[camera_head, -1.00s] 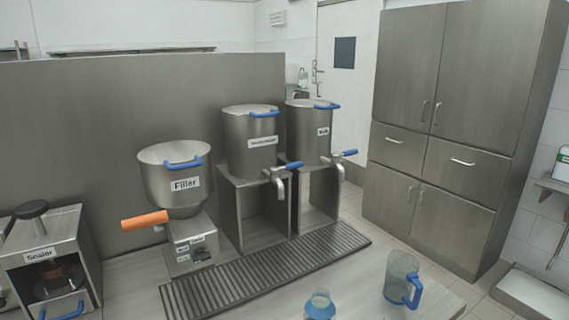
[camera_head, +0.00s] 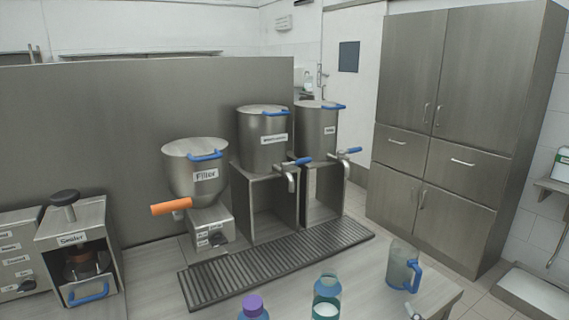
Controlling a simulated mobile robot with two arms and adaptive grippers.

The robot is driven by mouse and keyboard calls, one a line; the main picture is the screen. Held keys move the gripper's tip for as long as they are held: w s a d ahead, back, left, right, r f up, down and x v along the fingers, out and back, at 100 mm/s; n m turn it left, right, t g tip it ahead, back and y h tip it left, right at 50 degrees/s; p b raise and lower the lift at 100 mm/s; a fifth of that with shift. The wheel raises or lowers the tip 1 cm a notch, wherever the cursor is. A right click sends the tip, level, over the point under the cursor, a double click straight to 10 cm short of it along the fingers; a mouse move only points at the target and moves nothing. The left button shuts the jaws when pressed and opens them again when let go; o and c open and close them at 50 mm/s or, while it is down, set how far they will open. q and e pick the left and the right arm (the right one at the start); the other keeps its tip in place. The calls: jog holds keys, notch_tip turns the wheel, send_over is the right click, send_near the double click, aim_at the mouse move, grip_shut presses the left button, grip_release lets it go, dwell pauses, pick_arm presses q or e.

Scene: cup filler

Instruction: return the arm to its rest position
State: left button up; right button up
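Neither of my grippers shows clearly in the head view. A small grey-white piece (camera_head: 418,312) sits at the bottom edge near the jug, too cut off to identify. On the counter (camera_head: 150,285) stand a clear jug with a blue handle (camera_head: 400,262), an open bottle with white contents (camera_head: 326,297) and a bottle with a purple cap (camera_head: 253,307), both cut by the bottom edge. Nothing is seen held.
The filler (camera_head: 196,170) with its orange handle, two labelled metal pots (camera_head: 262,145) (camera_head: 316,135) with blue-handled taps and the sealer (camera_head: 78,250) stand along the back. A slatted drain grate (camera_head: 270,258) lies before them. A tall metal cabinet (camera_head: 440,130) stands at right.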

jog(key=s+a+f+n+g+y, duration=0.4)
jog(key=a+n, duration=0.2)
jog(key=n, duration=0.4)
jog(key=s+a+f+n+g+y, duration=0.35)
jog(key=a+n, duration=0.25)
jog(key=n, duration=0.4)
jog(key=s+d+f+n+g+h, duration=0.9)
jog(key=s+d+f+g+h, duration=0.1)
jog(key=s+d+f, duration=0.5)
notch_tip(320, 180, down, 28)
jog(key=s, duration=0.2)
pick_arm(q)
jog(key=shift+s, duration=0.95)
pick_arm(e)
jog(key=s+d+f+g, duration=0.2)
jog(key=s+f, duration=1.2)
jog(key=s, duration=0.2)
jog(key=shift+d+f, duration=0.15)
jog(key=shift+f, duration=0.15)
